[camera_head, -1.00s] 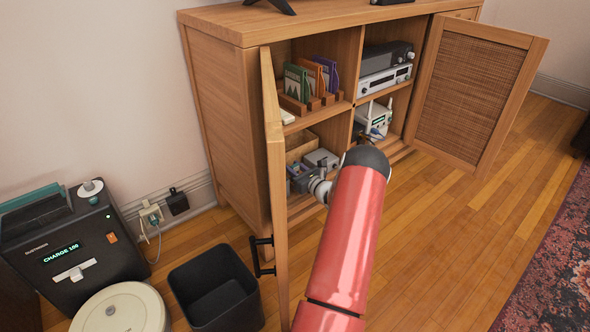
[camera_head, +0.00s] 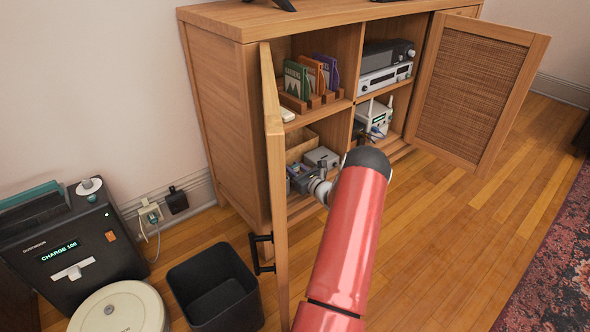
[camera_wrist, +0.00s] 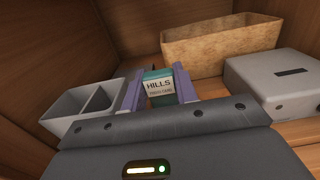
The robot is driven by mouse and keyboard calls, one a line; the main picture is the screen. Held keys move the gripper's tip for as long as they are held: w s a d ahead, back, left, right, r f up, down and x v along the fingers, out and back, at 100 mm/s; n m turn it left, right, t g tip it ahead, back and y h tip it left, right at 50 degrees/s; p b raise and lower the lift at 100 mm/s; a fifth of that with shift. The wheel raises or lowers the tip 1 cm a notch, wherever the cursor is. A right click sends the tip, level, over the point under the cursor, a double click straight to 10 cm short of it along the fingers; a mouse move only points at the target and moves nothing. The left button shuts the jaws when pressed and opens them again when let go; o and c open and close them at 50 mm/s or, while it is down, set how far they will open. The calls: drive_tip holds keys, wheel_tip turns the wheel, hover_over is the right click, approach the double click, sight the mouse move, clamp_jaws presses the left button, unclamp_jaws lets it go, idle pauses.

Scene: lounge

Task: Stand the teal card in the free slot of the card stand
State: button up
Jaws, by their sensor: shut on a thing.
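The teal card (camera_wrist: 157,73) is between the two purple fingers of my gripper (camera_wrist: 158,92) in the wrist view. Its pale label reads HILLS. My gripper is shut on it, inside the lower left compartment of the cabinet. In the head view my gripper (camera_head: 303,180) is small and the card cannot be made out. The wooden card stand (camera_head: 296,105) is on the shelf above, in the upper left compartment. It holds a green card (camera_head: 296,80), an orange card (camera_head: 328,68) and a purple card. Its free slot is hard to tell at this size.
Around my gripper are a grey divided bin (camera_wrist: 75,110), a cork-like box (camera_wrist: 215,45) and a grey box (camera_wrist: 275,85). The open left door (camera_head: 275,200) stands close to my arm. A shelf edge (camera_head: 320,115) separates the compartments. A black waste bin (camera_head: 215,290) is on the floor.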

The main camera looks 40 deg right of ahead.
drive_tip(key=shift+f+b, duration=0.5)
drive_tip(key=shift+f, duration=0.55)
drive_tip(key=o, duration=1)
drive_tip(key=shift+s, duration=0.15)
drive_tip(key=shift+s+a+p, duration=0.2)
drive_tip(key=shift+s+p, duration=0.15)
drive_tip(key=shift+s, duration=1.1)
drive_tip(key=shift+s+a+p, duration=0.15)
drive_tip(key=shift+s+p, duration=0.15)
drive_tip(key=shift+s, duration=1.1)
